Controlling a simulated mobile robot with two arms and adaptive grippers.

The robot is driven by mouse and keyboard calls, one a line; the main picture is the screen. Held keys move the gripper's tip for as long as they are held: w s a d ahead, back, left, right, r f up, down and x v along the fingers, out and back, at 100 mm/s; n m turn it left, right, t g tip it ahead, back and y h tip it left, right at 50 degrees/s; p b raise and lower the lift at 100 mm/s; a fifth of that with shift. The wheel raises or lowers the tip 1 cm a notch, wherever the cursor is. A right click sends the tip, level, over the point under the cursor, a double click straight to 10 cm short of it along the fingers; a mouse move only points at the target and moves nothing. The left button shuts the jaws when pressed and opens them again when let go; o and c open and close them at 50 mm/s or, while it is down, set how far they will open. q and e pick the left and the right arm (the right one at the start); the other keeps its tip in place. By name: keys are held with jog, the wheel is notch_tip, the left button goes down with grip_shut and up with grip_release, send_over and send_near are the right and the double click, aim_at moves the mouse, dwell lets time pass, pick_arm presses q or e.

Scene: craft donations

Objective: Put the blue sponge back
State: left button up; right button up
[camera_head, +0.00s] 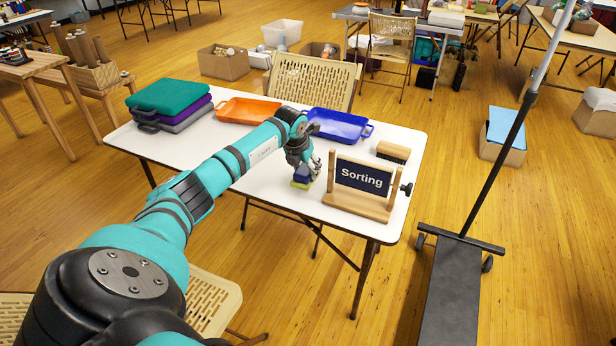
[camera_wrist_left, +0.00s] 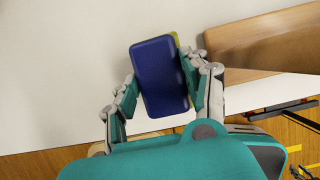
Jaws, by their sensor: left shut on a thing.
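The blue sponge (camera_head: 303,173) is at the near edge of the white table, left of the Sorting sign. My left gripper (camera_head: 306,166) is around it, shut on its sides. In the left wrist view the blue sponge (camera_wrist_left: 160,75) sits slightly tilted between the two fingers (camera_wrist_left: 158,88). A yellow-green piece (camera_head: 301,184) shows just under the blue one; its edge also shows behind the sponge in the wrist view (camera_wrist_left: 174,38). I cannot tell whether it is a separate sponge. My right gripper is not in view.
On the white table (camera_head: 255,180) are a blue tray (camera_head: 340,125), an orange tray (camera_head: 248,110), stacked teal, purple and grey cases (camera_head: 168,96), a brush (camera_head: 393,152) and the wooden Sorting sign (camera_head: 361,182). The sign stands close right of my gripper. The table's middle is clear.

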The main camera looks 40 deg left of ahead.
aim_at(306, 171)
pick_arm(q)
jog(key=f+b, duration=0.3)
jog(key=shift+w+d+f, duration=0.25)
jog(key=shift+d+f, duration=0.15)
jog(key=o, duration=1.1)
jog(key=shift+r, duration=0.15)
jog(key=shift+s+r, duration=0.1)
jog(key=shift+r, duration=0.1)
jog(key=v, duration=1.1)
jog(key=shift+r+p, duration=0.25)
jog(key=shift+p, duration=0.05)
